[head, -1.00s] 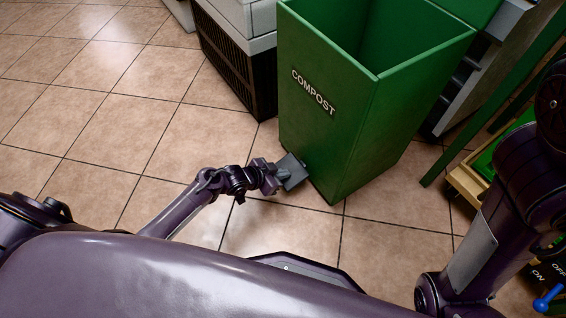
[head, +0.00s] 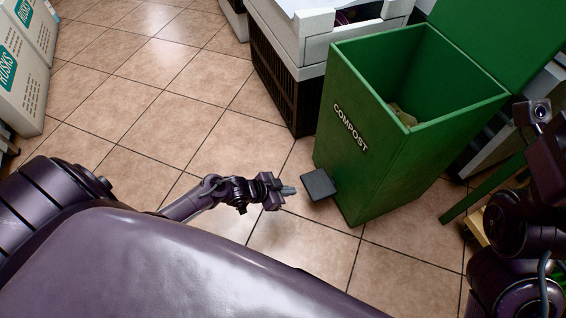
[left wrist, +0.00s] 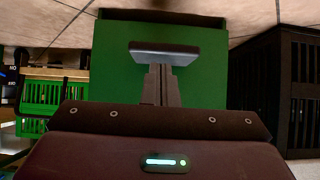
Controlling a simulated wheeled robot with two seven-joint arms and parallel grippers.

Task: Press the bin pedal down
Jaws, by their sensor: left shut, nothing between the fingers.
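The green compost bin (head: 365,175) stands on the tiles with its lid (head: 500,40) raised at the back. Its dark grey pedal (head: 319,185) sticks out low from the front. My left gripper (head: 289,190) is shut and empty, just left of the pedal, with a small gap in the head view. In the left wrist view, the closed fingers (left wrist: 160,85) point at the pedal (left wrist: 165,52), with the bin's green front (left wrist: 115,70) behind it. My right arm shows at the right edge of the head view, but its fingers cannot be made out.
A dark slatted crate with a pale top (head: 285,85) stands close beside the bin on the left. White boxes marked Rusks (head: 25,75) are at the far left. A green bar (head: 480,190) slants at the right. The tiled floor (head: 150,110) left of the bin is clear.

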